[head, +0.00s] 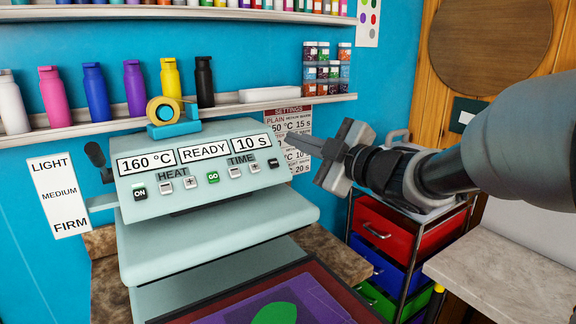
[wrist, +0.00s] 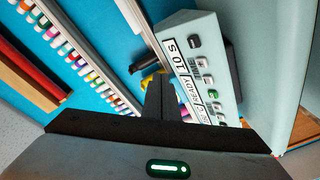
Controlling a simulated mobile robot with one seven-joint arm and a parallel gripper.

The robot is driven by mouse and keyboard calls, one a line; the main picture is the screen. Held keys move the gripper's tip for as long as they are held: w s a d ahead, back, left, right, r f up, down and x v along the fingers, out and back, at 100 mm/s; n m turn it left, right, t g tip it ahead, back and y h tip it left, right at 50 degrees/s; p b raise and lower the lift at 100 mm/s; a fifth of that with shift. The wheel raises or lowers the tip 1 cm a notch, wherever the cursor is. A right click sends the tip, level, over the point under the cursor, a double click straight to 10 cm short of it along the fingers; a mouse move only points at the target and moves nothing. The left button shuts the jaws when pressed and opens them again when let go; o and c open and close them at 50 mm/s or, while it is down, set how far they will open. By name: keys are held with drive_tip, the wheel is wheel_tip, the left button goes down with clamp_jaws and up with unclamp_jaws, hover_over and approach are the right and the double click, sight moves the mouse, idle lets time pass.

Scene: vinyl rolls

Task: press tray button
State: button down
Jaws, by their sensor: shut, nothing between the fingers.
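The pale grey-green heat press (head: 215,215) stands left of centre in the head view. Its panel reads 160 °C, READY and 10 s. Below these is a row of buttons, with a green GO button (head: 213,177) near the middle. A small dark button (head: 273,162) sits at the row's right end; its label is too small to read. This dark button also shows in the wrist view (wrist: 194,41). My gripper (head: 298,140) is shut and empty, pointing left just right of the panel. In the wrist view its fingertips (wrist: 157,82) appear beside the displays.
A tray with a purple sheet and green shape (head: 275,313) lies at the bottom of the head view. A tape dispenser (head: 165,112) sits atop the press. A shelf with bottles (head: 95,95) runs behind. A drawer cart (head: 400,235) stands to the right.

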sight(273, 163)
drive_tip(key=w+a+f+b, duration=0.3)
drive_tip(key=w+f+b, duration=0.1)
drive_tip(key=f, duration=0.1)
drive_tip(key=shift+w+f, duration=0.25)
drive_tip(key=shift+w, duration=0.05)
drive_tip(key=shift+a+f, duration=0.1)
idle(1.9)
drive_tip(key=shift+w+a+f+b, duration=0.15)
drive_tip(key=shift+w+f+b, duration=0.05)
drive_tip(key=shift+w+b, duration=0.1)
